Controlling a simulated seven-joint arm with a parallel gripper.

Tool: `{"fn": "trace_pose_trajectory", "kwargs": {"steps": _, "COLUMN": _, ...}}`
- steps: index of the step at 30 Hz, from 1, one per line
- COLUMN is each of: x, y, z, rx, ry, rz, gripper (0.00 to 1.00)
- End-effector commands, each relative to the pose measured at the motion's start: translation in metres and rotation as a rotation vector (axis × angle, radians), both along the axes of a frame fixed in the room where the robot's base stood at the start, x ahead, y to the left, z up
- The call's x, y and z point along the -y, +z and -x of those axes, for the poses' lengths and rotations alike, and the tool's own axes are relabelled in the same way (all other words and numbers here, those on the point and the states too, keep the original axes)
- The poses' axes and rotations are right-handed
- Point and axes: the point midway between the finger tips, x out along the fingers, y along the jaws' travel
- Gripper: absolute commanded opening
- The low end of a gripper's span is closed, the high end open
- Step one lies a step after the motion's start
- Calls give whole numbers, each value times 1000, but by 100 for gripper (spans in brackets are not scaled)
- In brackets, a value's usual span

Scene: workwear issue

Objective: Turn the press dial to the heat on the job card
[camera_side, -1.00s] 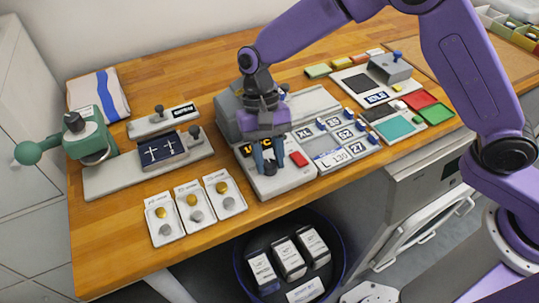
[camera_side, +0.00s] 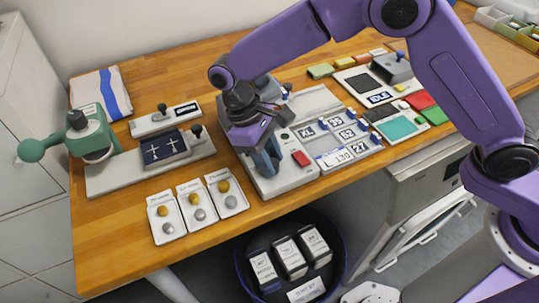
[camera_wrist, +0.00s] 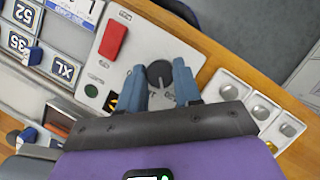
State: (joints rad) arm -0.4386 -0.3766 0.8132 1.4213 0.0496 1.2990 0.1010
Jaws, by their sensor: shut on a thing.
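The press dial (camera_wrist: 158,73) is a dark round knob with a pale pointer mark, on the light panel of the heat press (camera_side: 285,178). My gripper (camera_wrist: 157,70) is shut on the dial, with one blue finger on each side of it. In the side view my gripper (camera_side: 266,165) stands low over the front of the press and its fingers hide the dial. The press display (camera_wrist: 112,101) shows only a bit of yellow lettering; the rest is hidden. A white card (camera_side: 337,157) reading "L 130" lies right of the press; part of it shows in the wrist view (camera_wrist: 76,8).
A red block (camera_side: 301,158) sits on the panel beside the dial. Number tiles (camera_side: 335,122) lie in a grey tray to the right. Several small plates with brass and silver discs (camera_side: 191,205) lie to the left. A dark bin (camera_side: 243,262) stands below the table edge.

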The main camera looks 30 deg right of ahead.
Motion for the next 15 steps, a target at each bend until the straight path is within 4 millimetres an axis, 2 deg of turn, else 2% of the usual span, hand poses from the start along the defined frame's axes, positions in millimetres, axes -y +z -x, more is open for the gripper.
{"fn": "trace_pose_trajectory", "kwargs": {"steps": 6, "x": -1, "y": 1, "z": -1, "rx": 5, "ry": 80, "rz": -2, "gripper": 3}}
{"fn": "trace_pose_trajectory", "kwargs": {"steps": 15, "x": -1, "y": 1, "z": -1, "rx": 5, "ry": 112, "rz": -4, "gripper": 3}}
